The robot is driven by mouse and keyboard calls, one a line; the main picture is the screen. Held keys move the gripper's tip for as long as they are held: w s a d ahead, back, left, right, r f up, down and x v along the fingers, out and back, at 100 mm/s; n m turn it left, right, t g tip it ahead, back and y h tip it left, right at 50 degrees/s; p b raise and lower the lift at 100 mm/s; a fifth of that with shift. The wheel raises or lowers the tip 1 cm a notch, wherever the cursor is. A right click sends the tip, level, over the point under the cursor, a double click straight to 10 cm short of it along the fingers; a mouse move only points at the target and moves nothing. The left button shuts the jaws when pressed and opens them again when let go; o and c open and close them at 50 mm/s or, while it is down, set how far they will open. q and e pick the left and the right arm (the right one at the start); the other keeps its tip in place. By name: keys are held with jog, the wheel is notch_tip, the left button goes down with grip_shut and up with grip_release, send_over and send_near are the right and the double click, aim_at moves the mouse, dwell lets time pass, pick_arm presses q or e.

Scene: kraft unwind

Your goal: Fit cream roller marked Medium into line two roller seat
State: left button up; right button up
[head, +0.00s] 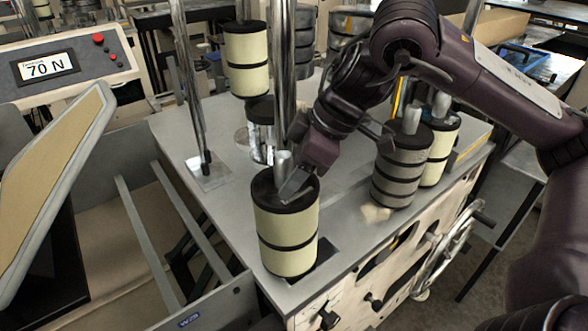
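A cream roller (287,238) with black bands and a black top stands upright near the front edge of the grey machine top. No Medium marking is readable on it. My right gripper (288,180) is at its top, with the fingers at the metal stub; they appear closed on it. A dark opening (326,250) shows in the top just right of the roller's lower part; the roller hides the rest. I cannot tell whether its bottom touches the surface or sits in a seat. My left gripper is not in view.
Another cream roller (246,62) is at the back beside tall metal posts (284,70). A grey roller (401,170) and a cream roller (439,152) stand at the right. A panel at left has a display (46,67) reading 70 N. A handwheel (445,255) is on the front.

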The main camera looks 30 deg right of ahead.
jog(key=p+v, duration=1.1)
jog(key=v, duration=0.1)
jog(key=shift+r, duration=0.2)
jog(key=shift+s+d, duration=0.1)
dwell(0.5)
